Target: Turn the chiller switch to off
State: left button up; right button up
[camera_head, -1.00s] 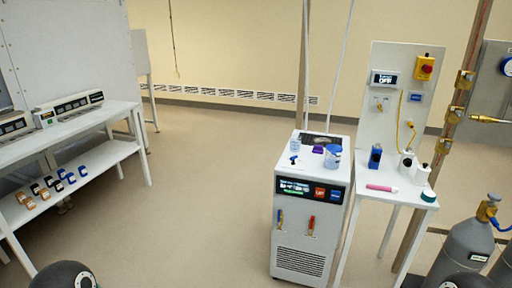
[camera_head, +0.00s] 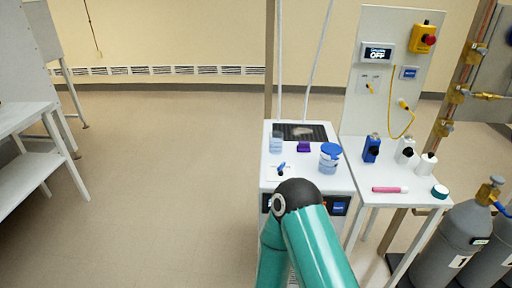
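The chiller (camera_head: 306,180) is a white floor unit in the middle of the head view. On its top, front left, a small blue lever-like switch (camera_head: 281,168) sits on a white plate; its setting is too small to read. My teal arm comes up from the bottom in front of the chiller and hides most of its front, including part of the panel. Neither gripper shows in the view, so nothing is seen touching the switch. A wall display (camera_head: 378,52) behind reads "OFF" below a smaller line.
A blue-lidded jar (camera_head: 329,158), a clear cup (camera_head: 275,142) and a purple block (camera_head: 303,147) stand near the switch. A white side table (camera_head: 400,182) with bottles and a pink marker (camera_head: 390,190) is at right, beside gas cylinders (camera_head: 455,240). Open floor lies left.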

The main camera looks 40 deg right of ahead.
aim_at(283, 165)
jog(key=z, duration=0.45)
jog(key=i, duration=1.15)
jog(key=z, duration=0.9)
jog(key=k, duration=0.8)
jog(key=z, duration=0.15)
jog(key=i, duration=0.9)
jog(key=u, duration=0.1)
